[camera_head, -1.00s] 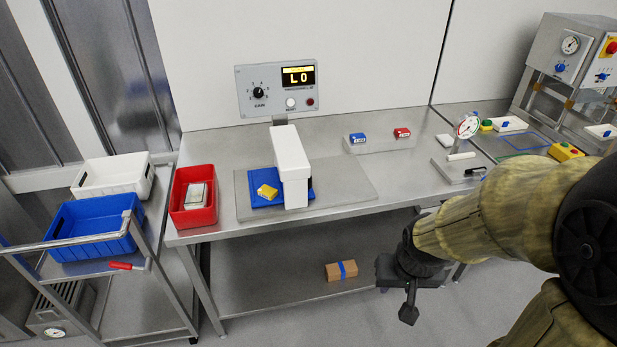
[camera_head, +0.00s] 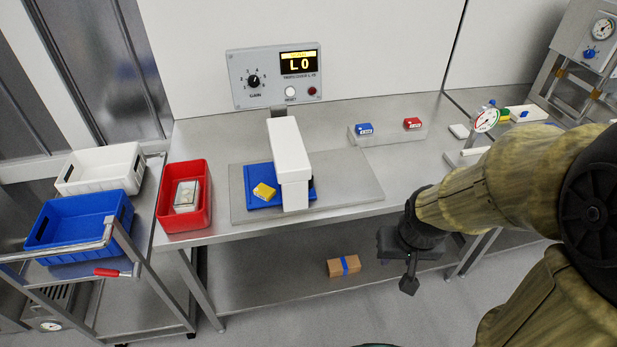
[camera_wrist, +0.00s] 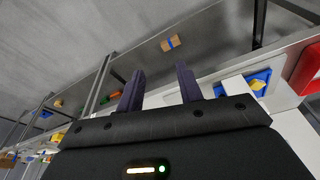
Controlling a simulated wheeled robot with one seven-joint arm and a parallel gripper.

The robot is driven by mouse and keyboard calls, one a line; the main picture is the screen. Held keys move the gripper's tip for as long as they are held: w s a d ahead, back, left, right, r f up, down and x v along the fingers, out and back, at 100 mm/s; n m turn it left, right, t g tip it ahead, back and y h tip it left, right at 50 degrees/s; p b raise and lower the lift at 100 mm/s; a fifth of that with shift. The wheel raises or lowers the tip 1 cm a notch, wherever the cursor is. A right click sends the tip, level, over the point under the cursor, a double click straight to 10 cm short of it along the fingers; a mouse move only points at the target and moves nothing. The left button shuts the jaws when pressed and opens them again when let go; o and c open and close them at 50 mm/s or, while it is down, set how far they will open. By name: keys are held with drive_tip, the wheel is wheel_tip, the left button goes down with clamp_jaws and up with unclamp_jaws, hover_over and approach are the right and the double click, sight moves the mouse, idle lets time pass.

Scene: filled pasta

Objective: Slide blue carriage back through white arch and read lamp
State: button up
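The blue carriage (camera_head: 258,201) lies on a grey base plate on the bench, with a yellow pack (camera_head: 264,191) on it. Most of the carriage shows left of the white arch (camera_head: 291,165); a little blue shows at its right side. The arch hides the middle.
A red bin (camera_head: 184,222) holding a pale pack stands left of the base plate. A dial gauge (camera_head: 486,121) stands further right. A brown box (camera_head: 344,266) lies on the lower shelf.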

drive_tip(key=w+a+f+m+g+y+b, duration=0.1)
drive_tip(key=w+a+f+m+y+b, duration=0.3)
drive_tip(key=f, duration=0.4)
drive_tip(key=w+a+f+m+y+b, duration=0.2)
drive_tip(key=a+f+m, duration=0.1)
drive_tip(key=a+f, duration=0.45)
drive_tip(key=w+a+f+m+g+y+b, duration=0.1)
drive_tip(key=w+a+f+m+y+b, duration=0.3)
drive_tip(key=f, duration=0.5)
drive_tip(key=w+a+r+m+t+y+b, duration=0.2)
drive_tip(key=w+r+m+t+y+b, duration=0.15)
drive_tip(key=w+m, duration=0.35)
drive_tip(key=w+d+r+m+t+b, duration=0.1)
drive_tip(key=w+d+r+m+t, duration=0.3)
drive_tip(key=w+d+m+t, duration=0.3)
drive_tip(key=w+d+m, duration=0.1)
drive_tip(key=w+d, duration=0.1)
drive_tip(key=d, duration=0.1)
drive_tip(key=shift+w+d+r+b, duration=0.25)
drive_tip(key=shift+b, duration=0.05)
drive_tip(key=shift+a+t, duration=0.1)
drive_tip(key=shift+t, duration=0.15)
